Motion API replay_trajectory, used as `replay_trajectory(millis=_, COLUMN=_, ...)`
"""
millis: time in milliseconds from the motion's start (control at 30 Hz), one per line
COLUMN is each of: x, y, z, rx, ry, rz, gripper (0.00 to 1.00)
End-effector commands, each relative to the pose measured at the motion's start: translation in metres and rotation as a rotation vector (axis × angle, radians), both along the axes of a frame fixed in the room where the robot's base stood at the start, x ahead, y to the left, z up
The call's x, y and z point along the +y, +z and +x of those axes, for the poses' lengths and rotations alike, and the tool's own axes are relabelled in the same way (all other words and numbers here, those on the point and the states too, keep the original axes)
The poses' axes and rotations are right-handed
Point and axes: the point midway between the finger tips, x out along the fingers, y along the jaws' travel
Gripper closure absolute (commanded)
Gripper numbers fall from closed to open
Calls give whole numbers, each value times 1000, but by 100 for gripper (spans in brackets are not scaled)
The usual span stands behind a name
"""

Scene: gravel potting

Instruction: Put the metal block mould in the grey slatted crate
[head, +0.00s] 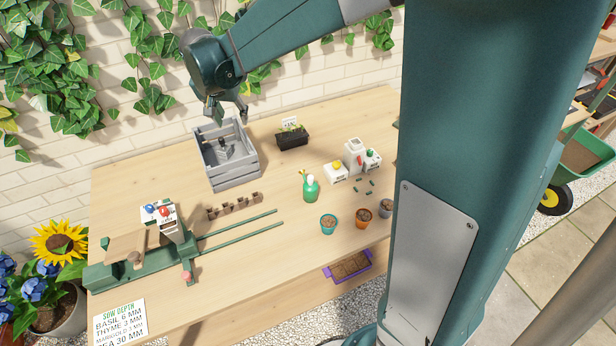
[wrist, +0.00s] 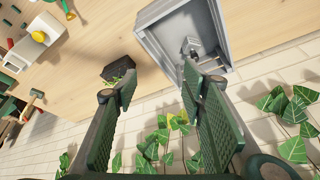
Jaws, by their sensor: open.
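The grey slatted crate (head: 238,178) stands at the back left of the table, and it also shows at the top of the wrist view (wrist: 148,18). A small dark grey metal piece with an upright handle, which looks like the metal block mould (head: 223,148), is inside the crate. In the wrist view the mould (wrist: 192,48) is in the crate near one end wall; its exact tilt is hard to tell. My gripper (head: 227,112) is above the back of the crate. In the wrist view its fingers (wrist: 160,78) are apart with nothing between them.
A black planter (head: 292,138) stands right of the crate. A brown notched strip (head: 235,206) lies in front. Green rails and a green bench tool (head: 120,262) are at front left. Small pots (head: 328,224), a green bottle (head: 311,189) and white containers stand at right. An ivy-covered brick wall is behind.

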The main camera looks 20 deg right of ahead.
Motion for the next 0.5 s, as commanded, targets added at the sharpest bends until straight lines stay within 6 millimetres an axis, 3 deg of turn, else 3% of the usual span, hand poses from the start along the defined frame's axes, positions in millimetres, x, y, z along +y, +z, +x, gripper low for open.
replay_trajectory(millis=500, x=-37, y=52, z=-94, rx=-36, ry=143, rz=2, gripper=59)
